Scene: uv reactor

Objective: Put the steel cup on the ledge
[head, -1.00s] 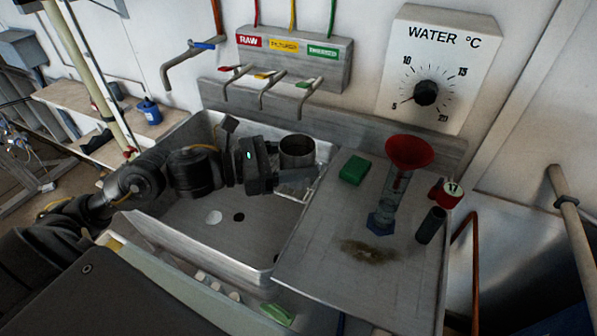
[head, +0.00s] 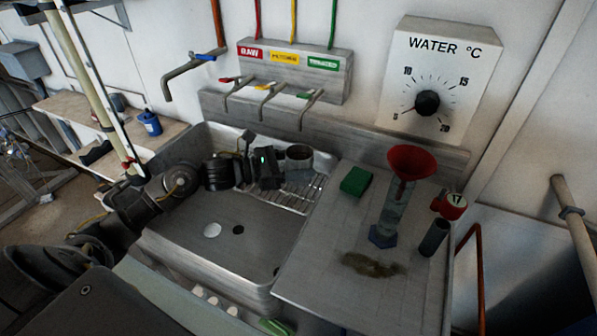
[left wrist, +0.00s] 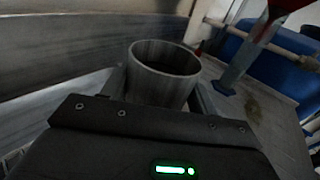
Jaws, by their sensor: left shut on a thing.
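The steel cup (head: 299,153) is upright in my left gripper (head: 287,168), toward the back right of the sink. In the left wrist view the cup (left wrist: 165,75) stands between the two fingers, its open mouth facing up and looking empty. The gripper is shut on its sides. In the head view the cup is above or near the far end of the wire rack (head: 300,195); I cannot tell whether it touches anything. A raised steel back (head: 370,145) runs along the wall behind the sink, close behind the cup. My right gripper is not in view.
Three taps (head: 270,92) hang over the back of the sink (head: 215,265). On the drainboard (head: 330,270) to the right are a green sponge (head: 355,181), a cylinder with a red funnel (head: 411,163), a dark tube (head: 434,238) and a brown stain.

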